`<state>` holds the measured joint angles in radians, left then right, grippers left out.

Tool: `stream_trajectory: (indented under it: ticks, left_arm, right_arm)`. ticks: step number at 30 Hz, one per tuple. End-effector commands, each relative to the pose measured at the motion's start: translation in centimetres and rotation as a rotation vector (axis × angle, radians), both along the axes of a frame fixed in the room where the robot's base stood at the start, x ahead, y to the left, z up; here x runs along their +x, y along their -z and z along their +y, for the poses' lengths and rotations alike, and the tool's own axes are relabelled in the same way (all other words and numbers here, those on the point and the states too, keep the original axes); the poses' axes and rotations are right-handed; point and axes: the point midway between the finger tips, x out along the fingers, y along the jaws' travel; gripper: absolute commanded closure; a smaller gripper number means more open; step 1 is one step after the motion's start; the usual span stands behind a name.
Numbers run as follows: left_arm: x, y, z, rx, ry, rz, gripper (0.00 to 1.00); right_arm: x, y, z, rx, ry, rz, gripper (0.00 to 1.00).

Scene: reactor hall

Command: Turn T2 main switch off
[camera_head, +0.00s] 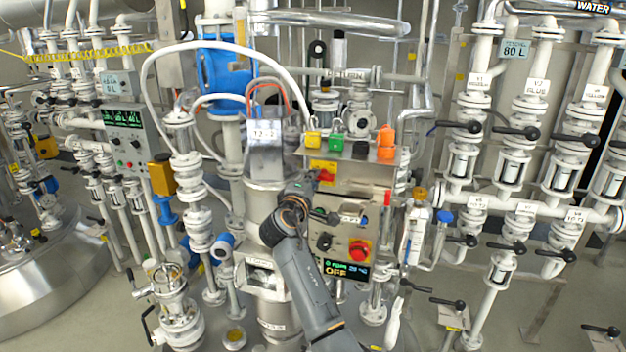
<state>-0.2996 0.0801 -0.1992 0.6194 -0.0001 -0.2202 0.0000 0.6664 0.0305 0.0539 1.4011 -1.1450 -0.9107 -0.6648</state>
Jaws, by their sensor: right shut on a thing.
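A control panel (377,210) stands at the middle of the view. On its upper left is a yellow plate (317,165) with a red rotary main switch (326,175). My right gripper (314,183) reaches up from below and is shut on the red switch handle; the fingers hide part of it, so its exact angle is hard to tell. A small display (346,269) low on the panel reads "OFF" in yellow, with a green line above it. My left gripper is not in view.
A red emergency button (359,250) and a black knob (324,241) sit below the gripper. Padlocks (337,143) and an orange item (386,137) stand on the panel top. White pipes and valves (503,150) crowd both sides.

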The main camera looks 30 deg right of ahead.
Motion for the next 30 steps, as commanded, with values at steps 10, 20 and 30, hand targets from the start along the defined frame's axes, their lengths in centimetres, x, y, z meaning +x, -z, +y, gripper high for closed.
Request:
stream_trajectory:
  ticks: [10, 20, 30]
  left_arm:
    - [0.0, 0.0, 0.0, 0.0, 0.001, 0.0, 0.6]
    - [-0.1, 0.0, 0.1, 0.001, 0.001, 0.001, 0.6]
    - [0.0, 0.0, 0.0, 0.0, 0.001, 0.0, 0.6]
  right_arm:
    - [0.0, -0.1, -0.1, -0.003, 0.002, -0.001, 0.65]
    - [-0.7, 0.0, 1.0, -0.001, -0.002, -0.001, 0.65]
    - [-5.3, 0.1, 6.1, 0.0, -0.001, 0.0, 0.65]
